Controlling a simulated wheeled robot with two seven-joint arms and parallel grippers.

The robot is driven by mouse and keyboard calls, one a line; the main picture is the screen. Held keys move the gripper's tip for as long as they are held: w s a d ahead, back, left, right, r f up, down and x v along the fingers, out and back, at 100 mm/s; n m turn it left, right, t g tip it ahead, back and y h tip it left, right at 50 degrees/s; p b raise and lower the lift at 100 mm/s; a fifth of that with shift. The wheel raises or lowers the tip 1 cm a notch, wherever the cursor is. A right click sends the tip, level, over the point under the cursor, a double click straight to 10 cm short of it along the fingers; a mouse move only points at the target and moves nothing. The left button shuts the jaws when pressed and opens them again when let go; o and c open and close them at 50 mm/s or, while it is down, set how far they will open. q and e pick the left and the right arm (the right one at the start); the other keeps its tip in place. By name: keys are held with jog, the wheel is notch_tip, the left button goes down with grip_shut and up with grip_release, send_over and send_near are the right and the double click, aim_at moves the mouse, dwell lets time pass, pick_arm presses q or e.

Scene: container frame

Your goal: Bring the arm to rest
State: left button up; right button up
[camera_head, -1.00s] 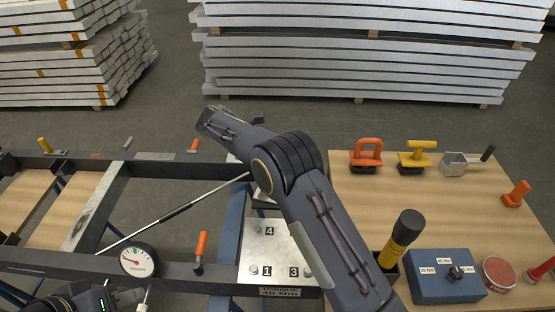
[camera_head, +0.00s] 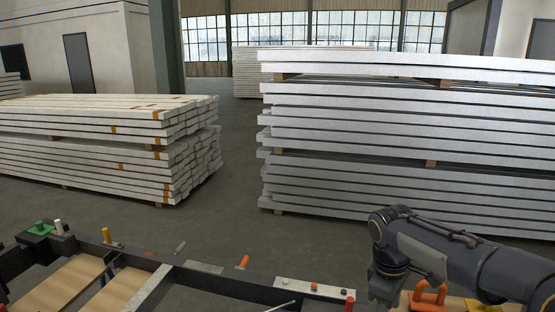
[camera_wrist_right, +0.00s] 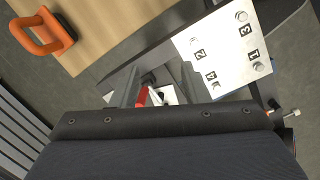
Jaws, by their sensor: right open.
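My right arm (camera_head: 470,262) comes in from the right edge in the head view, bent, with its wrist turned down at the front. My right gripper (camera_wrist_right: 155,88) shows past the dark wrist housing in the right wrist view. Its fingers stand apart and nothing is seen held in them. Beyond it are a pale plate (camera_wrist_right: 222,48) with numbered bolts and a red part (camera_wrist_right: 141,97). I cannot tell how far these are from the fingers. My left gripper is out of view.
A dark frame (camera_head: 225,283) with wooden boards (camera_head: 65,285) lies low at the left. An orange handle (camera_head: 430,296) sits just beside my right wrist; it also shows in the right wrist view (camera_wrist_right: 45,35). Stacked beams (camera_head: 400,130) stand behind, with open floor between.

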jog(key=s+a+m+t+y, duration=0.1)
jog(key=s+m, duration=0.4)
jog(key=s, duration=0.6)
jog(key=s+a+m+t+y, duration=0.2)
jog(key=s+m+t+y, duration=0.2)
jog(key=s, duration=0.8)
jog(key=shift+s+a+f+m+t, duration=0.25)
jog(key=shift+m+t, duration=0.25)
jog(key=shift+m, duration=0.7)
jog(key=shift+s+d+r, duration=0.1)
jog(key=shift+r, duration=0.05)
jog(key=shift+c, duration=0.5)
